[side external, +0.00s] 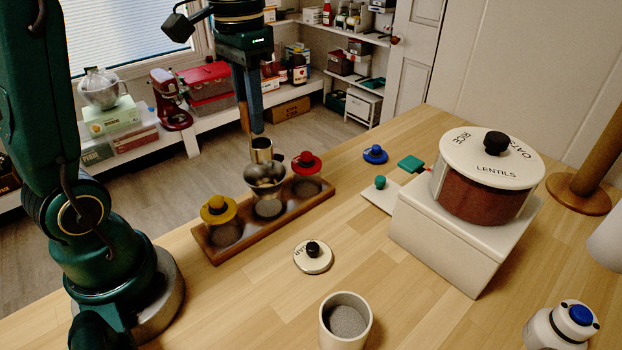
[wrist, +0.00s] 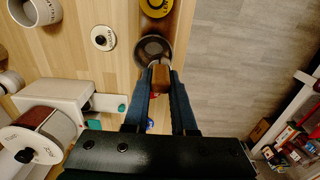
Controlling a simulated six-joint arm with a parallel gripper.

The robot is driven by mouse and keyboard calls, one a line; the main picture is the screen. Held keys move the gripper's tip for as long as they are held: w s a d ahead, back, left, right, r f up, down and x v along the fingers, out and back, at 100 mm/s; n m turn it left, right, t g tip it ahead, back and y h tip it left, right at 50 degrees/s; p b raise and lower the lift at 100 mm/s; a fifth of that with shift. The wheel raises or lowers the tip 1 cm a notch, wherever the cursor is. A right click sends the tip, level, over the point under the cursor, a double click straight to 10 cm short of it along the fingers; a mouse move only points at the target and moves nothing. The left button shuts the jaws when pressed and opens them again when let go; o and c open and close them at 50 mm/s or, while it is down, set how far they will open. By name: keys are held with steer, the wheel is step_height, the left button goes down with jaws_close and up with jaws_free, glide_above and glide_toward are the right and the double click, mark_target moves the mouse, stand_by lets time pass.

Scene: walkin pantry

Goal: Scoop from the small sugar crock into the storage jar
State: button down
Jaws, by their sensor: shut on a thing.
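My gripper (side external: 256,130) points down over the wooden rack and is shut on the scoop's wooden handle, whose end (wrist: 160,77) shows between the fingers in the wrist view. The small metal scoop cup (side external: 262,150) is just above a wide metal funnel (side external: 265,177). The funnel sits over the middle jar place of the rack (side external: 308,203); the storage jar below it is hard to make out. What the scoop holds is hidden. The small white sugar crock (side external: 345,335) stands open at the front with grey-looking grains inside. Its lid (side external: 313,257) lies on the table.
Yellow-lidded (side external: 219,209) and red-lidded (side external: 306,162) jars flank the funnel. A large labelled canister (side external: 485,190) stands on a white box (side external: 445,235) at right. A blue-knobbed lid (side external: 375,154) lies behind.

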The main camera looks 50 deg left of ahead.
steer(key=shift+r, duration=0.1)
steer(key=d+m, duration=0.4)
steer(key=d, duration=1)
steer(key=s+d+m, duration=0.5)
steer(key=s+d, duration=0.1)
steer(key=d, duration=0.6)
step_height(320, 180, down, 8)
steer(key=shift+s+a+r, duration=0.15)
steer(key=shift+s, duration=0.05)
steer(key=shift+f, duration=0.75)
stand_by(0.5)
stand_by(0.6)
step_height(320, 180, up, 8)
steer(key=shift+f, duration=0.2)
stand_by(1.0)
steer(key=shift+f, duration=0.1)
